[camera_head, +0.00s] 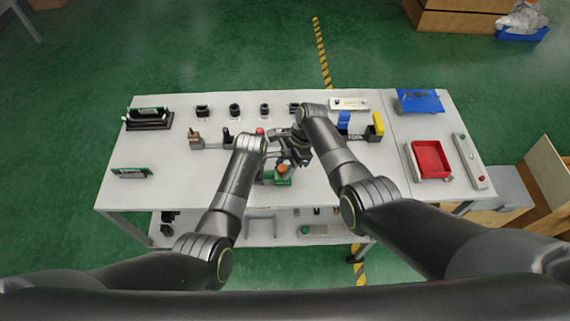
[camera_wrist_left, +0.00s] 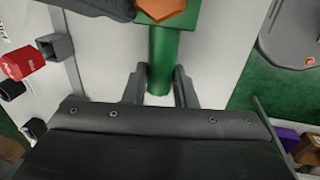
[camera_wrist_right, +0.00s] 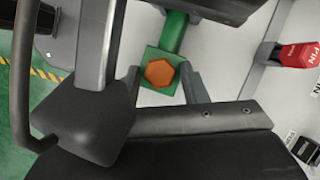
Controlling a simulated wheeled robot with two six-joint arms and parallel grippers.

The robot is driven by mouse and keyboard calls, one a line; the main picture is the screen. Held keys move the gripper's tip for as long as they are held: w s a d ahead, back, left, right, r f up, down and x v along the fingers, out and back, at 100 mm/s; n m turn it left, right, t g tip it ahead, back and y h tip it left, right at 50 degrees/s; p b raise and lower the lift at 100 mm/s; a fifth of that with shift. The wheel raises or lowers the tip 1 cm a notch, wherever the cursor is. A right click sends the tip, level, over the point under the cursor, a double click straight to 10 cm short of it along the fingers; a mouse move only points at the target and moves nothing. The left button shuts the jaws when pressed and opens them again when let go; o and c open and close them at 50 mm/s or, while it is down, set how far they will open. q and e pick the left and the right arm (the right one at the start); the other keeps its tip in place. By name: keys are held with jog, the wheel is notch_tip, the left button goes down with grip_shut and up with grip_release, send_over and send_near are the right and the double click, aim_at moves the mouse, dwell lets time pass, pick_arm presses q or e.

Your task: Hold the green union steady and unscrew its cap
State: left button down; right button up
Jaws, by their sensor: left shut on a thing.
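In the right wrist view the orange cap (camera_wrist_right: 160,73) sits on a square green block (camera_wrist_right: 150,54). My right gripper (camera_wrist_right: 161,88) is open, one finger on each side of the cap, with visible gaps. In the head view my right gripper (camera_head: 290,162) partly hides the union.
A red part (camera_head: 260,131) on a fixture stands just behind the union. Blue (camera_head: 344,121) and yellow (camera_head: 378,123) blocks are to the right. A red tray (camera_head: 430,145) and a blue tray (camera_head: 418,101) lie farther right. The table's left front is mostly clear.

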jog(key=o, duration=0.4)
jog(key=shift+c, duration=0.2)
